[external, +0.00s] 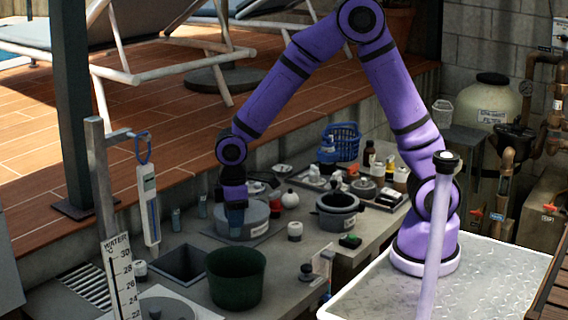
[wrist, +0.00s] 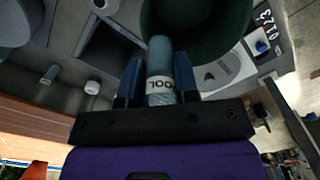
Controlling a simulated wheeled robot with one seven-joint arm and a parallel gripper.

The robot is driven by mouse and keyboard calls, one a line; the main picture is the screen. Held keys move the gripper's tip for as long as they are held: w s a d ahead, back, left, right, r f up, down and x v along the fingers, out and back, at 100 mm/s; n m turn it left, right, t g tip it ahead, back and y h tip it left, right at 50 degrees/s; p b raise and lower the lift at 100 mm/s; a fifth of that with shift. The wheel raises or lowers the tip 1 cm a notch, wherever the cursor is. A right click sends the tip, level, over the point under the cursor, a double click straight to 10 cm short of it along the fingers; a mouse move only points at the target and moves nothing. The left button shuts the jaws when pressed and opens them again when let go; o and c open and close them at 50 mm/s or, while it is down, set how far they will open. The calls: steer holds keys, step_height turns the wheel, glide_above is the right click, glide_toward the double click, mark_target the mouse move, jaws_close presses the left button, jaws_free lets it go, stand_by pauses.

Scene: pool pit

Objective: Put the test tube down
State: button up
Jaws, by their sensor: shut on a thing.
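My gripper (external: 235,222) hangs over the stone counter (external: 205,290), in front of a round grey pot. In the wrist view my gripper (wrist: 158,75) is shut on a grey-blue test tube (wrist: 159,60) with a pale label whose letters look like "POOL". The tube sits between the two blue fingers and points away from the wrist. In the external view I cannot tell the tube apart from the fingers. Its far end appears against the dark green bucket (wrist: 210,22) in the wrist view. I cannot tell its height above the counter.
The green bucket (external: 236,280) stands in front of my gripper, beside a square sink opening (external: 182,262). Similar small tubes (external: 176,220) stand at the counter's back left. The grey pot (external: 262,222), a white jar (external: 294,231) and a dark pot (external: 338,215) stand nearby.

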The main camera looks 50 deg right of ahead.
mark_target(230, 280)
steer(key=s+a+n, duration=0.2)
steer(key=a+n, duration=0.1)
steer(key=a, duration=0.2)
steer(key=f, duration=1.5)
steer(key=shift+s+a, duration=0.25)
steer(key=shift+s, duration=0.05)
steer(key=o, duration=0.9)
steer(key=shift+f, duration=0.15)
step_height(230, 280, up, 12)
